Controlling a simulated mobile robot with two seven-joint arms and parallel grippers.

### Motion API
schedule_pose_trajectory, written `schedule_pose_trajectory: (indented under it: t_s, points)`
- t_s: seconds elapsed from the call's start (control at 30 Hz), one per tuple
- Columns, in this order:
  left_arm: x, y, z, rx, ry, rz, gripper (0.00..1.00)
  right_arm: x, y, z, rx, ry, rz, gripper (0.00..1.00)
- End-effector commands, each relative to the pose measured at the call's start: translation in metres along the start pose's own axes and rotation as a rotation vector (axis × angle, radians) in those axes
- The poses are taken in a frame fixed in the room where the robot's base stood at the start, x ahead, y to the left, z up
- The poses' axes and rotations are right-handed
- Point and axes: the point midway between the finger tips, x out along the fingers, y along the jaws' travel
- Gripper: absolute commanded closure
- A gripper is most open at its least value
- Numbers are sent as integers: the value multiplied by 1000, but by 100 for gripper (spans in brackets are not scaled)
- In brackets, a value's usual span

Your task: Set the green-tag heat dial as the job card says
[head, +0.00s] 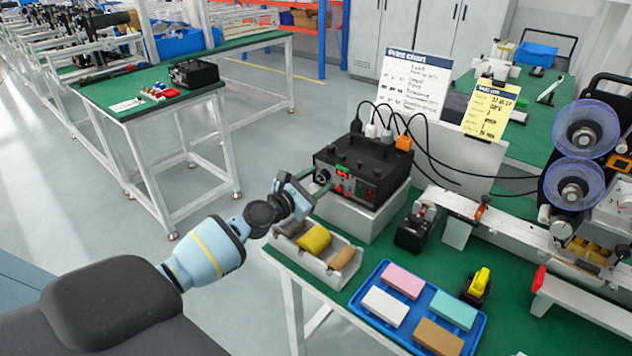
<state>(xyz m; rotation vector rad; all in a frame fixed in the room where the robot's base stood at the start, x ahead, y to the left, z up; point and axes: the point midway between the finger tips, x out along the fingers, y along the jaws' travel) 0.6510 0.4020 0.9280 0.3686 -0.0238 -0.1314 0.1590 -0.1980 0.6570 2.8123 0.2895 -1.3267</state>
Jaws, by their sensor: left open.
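The black control box (375,157) stands on a white block on the green bench. Its front carries a green tag (343,168), a red lit display, and small knobs. A dark round dial (323,176) shows at the left of the front, close to my gripper; I cannot read its setting. My left gripper (316,184) is open at the box's left front corner, its fingertips near this dial. I cannot tell whether they touch it. The yellow job card (490,108) stands behind the box at the right; its text is too small to read surely.
A white print chart (413,82) stands behind the box. Black cables arch from the box's top. A grey bin (318,262) with a yellow item lies below my gripper. A blue tray (418,308) of coloured blocks and a small black device (413,232) are in front.

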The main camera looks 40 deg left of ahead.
Motion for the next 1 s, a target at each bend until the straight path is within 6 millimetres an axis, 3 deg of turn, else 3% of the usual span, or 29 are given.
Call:
schedule_pose_trajectory:
  t_s: [0.03,0.37,0.73,1.0]
  points:
    - [0,0,0,0,0,0,52,0,0,0,0,-1,0,100]
    - [0,0,0,0,0,0,95,0,0,5,0,-11,0,100]
    - [0,0,1,57,2,-1,97,-4,0,9,-2,-19,-1,100]
    - [0,0,2,242,10,-3,97,-6,1,1,-6,-6,0,100]
